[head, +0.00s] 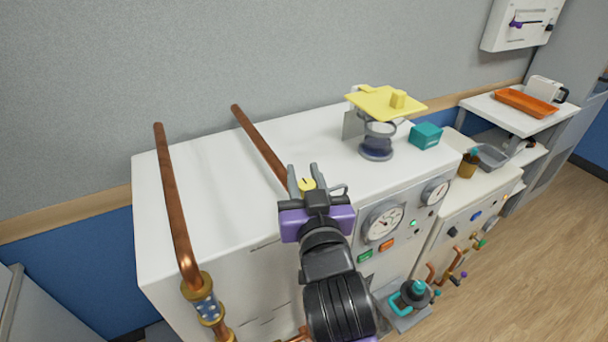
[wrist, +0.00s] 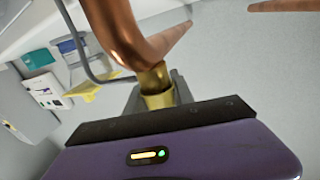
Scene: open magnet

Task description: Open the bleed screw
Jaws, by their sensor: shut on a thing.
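The bleed screw (head: 306,184) appears as a small yellow cap with a dark mark, near the front end of a copper pipe (head: 262,148). My gripper (head: 303,176) has one finger on each side of it and is shut on it. In the wrist view, a brass fitting (wrist: 157,98) sits between the fingers, just beneath the bend of the copper pipe (wrist: 120,35). The fingers and my wrist hide much of the screw's lower part.
A second copper pipe (head: 170,200) with brass fittings runs along the left of the white cabinet (head: 215,165). A scale-like stand with a yellow top (head: 378,103) and a teal box (head: 426,135) stand to the right. Gauges (head: 383,222) line the cabinet front.

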